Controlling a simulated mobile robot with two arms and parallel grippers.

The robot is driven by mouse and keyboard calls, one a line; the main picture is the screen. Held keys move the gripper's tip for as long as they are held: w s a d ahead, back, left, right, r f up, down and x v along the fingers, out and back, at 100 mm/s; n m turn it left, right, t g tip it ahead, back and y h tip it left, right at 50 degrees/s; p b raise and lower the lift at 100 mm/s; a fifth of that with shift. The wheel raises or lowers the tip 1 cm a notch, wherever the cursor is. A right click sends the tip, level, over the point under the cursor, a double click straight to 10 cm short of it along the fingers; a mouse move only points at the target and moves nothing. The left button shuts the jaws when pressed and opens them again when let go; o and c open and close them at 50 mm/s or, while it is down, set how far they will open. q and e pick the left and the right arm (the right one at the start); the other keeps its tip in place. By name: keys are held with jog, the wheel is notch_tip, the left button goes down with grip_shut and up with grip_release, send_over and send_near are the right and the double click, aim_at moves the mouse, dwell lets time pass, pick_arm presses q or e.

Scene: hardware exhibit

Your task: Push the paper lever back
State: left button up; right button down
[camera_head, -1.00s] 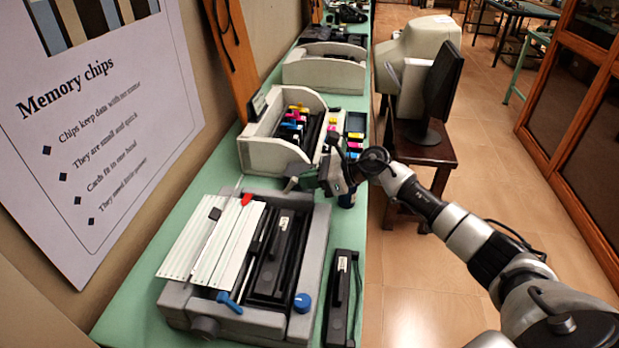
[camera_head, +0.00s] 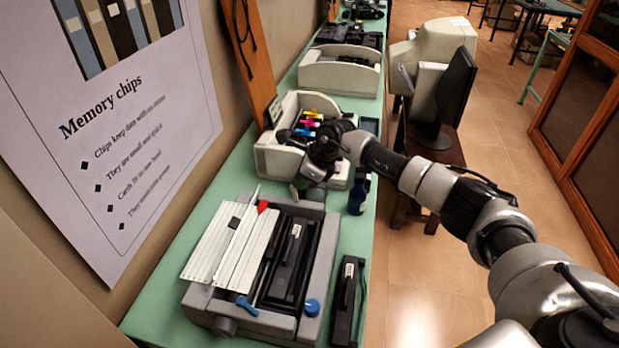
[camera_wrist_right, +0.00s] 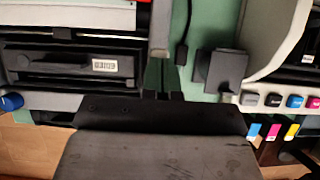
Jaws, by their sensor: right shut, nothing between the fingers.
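The grey printer (camera_head: 318,290) stands on the green table, its top open, with white paper strips (camera_head: 216,250) on its left side. A red-tipped lever (camera_head: 262,207) sits at the strips' far end, and a blue lever (camera_head: 245,305) at the near edge. I cannot tell which is the paper lever. My right gripper (camera_head: 298,188) is shut and empty, just past the printer's far edge, apart from both levers. In the right wrist view its fingertips (camera_wrist_right: 163,82) point at the gap beside the printer (camera_wrist_right: 68,60). My left gripper is not in view.
A white bin (camera_head: 275,158) of coloured cartridges stands close behind the printer, partly hidden by my right arm. A blue knob (camera_head: 312,307) is on the printer's near right corner. A black device (camera_head: 347,300) lies right of it. A monitor (camera_head: 452,95) stands further right.

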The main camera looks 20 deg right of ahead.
jog(key=shift+w+a+f+g+h+b, duration=0.1)
jog(key=shift+w+a+g+h+b, duration=0.35)
jog(key=shift+a+g+h, duration=0.35)
jog(key=shift+d, duration=0.25)
jog(key=shift+r+p, duration=0.5)
jog(key=shift+r, duration=0.35)
